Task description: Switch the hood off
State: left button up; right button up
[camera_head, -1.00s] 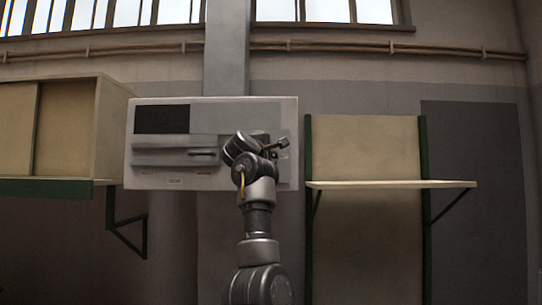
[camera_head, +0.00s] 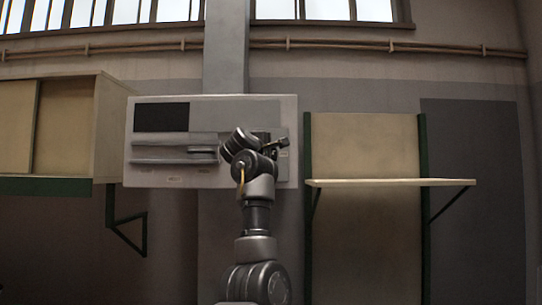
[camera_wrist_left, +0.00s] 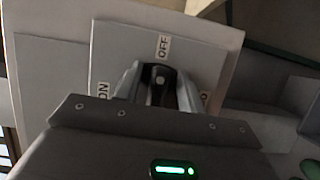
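The hood (camera_head: 255,110) is a pale box-like panel on the wall, with a black window and a grey bar at its left. My left gripper (camera_head: 270,142) is at its right part, where the arm hides much of the switch area. In the left wrist view, a dark switch knob (camera_wrist_left: 159,80) sits between the two fingers, which press close on both its sides. An OFF label (camera_wrist_left: 164,46) is just above the knob and an ON label (camera_wrist_left: 103,90) is to its left. Another label at the right is partly hidden. My right gripper is not in view.
A cabinet (camera_head: 62,125) hangs on the wall left of the hood. A wooden shelf (camera_head: 390,182) on green brackets juts out at the right. A pipe runs along the wall below the windows.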

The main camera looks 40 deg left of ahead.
pick_arm(q)
jog(key=shift+s, duration=0.1)
jog(key=shift+s+b, duration=0.3)
jog(key=shift+b, duration=0.05)
jog(key=b+v, duration=0.5)
jog(key=v, duration=0.5)
jog(key=shift+b, duration=0.3)
